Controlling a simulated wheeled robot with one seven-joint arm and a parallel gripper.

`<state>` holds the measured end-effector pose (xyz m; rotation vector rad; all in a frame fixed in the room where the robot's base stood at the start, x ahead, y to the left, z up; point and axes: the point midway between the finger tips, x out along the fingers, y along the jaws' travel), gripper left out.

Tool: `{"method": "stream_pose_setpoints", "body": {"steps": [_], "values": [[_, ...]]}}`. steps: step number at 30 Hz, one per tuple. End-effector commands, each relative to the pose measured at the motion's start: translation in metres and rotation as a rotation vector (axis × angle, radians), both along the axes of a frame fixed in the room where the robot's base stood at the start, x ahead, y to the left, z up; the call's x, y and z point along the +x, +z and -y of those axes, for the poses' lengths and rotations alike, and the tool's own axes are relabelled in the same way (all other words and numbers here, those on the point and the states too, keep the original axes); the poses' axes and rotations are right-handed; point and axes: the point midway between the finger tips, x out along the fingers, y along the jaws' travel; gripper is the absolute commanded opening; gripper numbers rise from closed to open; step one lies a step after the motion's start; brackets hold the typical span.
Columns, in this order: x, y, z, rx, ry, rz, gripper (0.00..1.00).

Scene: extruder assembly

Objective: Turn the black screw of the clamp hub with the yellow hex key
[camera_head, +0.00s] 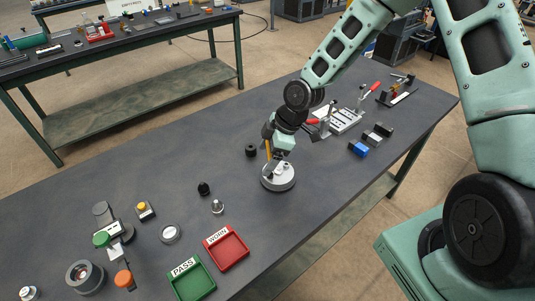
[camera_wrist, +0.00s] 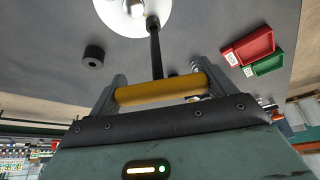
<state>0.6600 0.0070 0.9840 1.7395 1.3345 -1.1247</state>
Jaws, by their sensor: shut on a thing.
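The clamp hub is a round pale-grey disc (camera_head: 279,180) on the dark table, below my gripper. It also shows at the top edge of the wrist view (camera_wrist: 112,16), partly cut off. My gripper (camera_head: 270,160) is shut on the yellow handle of the hex key (camera_wrist: 160,91), which lies across between the two fingers in the wrist view. The key's black shaft (camera_wrist: 156,50) runs from the handle to the hub. Its tip appears to meet the hub near the edge. The black screw cannot be made out, so I cannot tell whether the tip sits in it.
A black cylinder (camera_head: 251,150) stands close to the hub on its left. A red tray (camera_head: 226,262) and a green PASS tray (camera_head: 191,292) lie at the front. A fixture with red-handled clamps (camera_head: 341,119) and a blue block (camera_head: 358,149) are to the right.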

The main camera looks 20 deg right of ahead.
Motion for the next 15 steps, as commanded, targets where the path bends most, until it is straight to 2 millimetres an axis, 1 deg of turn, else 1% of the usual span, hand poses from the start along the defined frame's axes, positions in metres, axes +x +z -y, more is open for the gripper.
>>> {"method": "stream_pose_setpoints", "body": {"steps": [6, 15], "values": [[-0.0001, 0.0072, -0.0001, 0.000, 0.000, 0.000, 0.47], [-0.0002, 0.0070, -0.0002, 0.000, 0.000, 0.000, 0.47]]}}
